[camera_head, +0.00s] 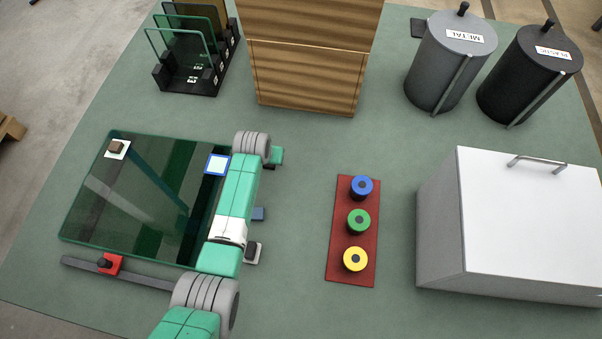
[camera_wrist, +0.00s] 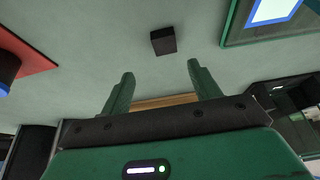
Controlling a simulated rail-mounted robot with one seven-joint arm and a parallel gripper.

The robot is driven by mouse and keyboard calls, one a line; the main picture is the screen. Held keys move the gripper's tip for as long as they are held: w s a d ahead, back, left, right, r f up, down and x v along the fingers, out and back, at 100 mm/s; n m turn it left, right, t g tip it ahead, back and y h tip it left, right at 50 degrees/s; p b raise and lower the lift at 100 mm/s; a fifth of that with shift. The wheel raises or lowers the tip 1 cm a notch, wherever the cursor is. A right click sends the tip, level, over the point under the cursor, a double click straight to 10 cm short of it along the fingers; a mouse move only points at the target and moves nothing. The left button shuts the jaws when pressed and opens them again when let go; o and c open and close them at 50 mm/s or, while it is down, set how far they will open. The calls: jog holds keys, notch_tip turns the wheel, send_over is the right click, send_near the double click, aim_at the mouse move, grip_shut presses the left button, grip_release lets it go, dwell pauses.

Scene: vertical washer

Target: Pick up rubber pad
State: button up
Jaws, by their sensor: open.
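My gripper (camera_wrist: 160,76) is open in the wrist view, with two green fingers apart and nothing between them. A small dark block (camera_wrist: 163,40), which looks like the rubber pad, lies on the green table just beyond the fingertips, apart from them. My arm hides most of my gripper in the head view.
A dark glass plate (camera_head: 130,215) lies left of my arm. A red board (camera_head: 338,266) with blue, green and yellow knobs lies right. A wooden box (camera_head: 305,75) and a glass rack (camera_head: 180,80) stand behind. A white cabinet (camera_head: 530,210) and two bins stand at right.

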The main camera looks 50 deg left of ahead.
jog(key=f, duration=0.1)
jog(key=a+f+b, duration=0.1)
jog(key=f, duration=0.1)
jog(key=shift+s+a, duration=0.2)
jog(key=shift+s, duration=0.2)
jog(key=shift+w+f+b, duration=0.25)
jog(key=shift+f+b, duration=0.1)
jog(key=shift+b, duration=0.15)
jog(key=b+x, duration=0.4)
jog(key=x, duration=0.1)
jog(key=shift+w+r, duration=0.1)
jog(key=shift+w, duration=0.05)
jog(key=c, duration=1.1)
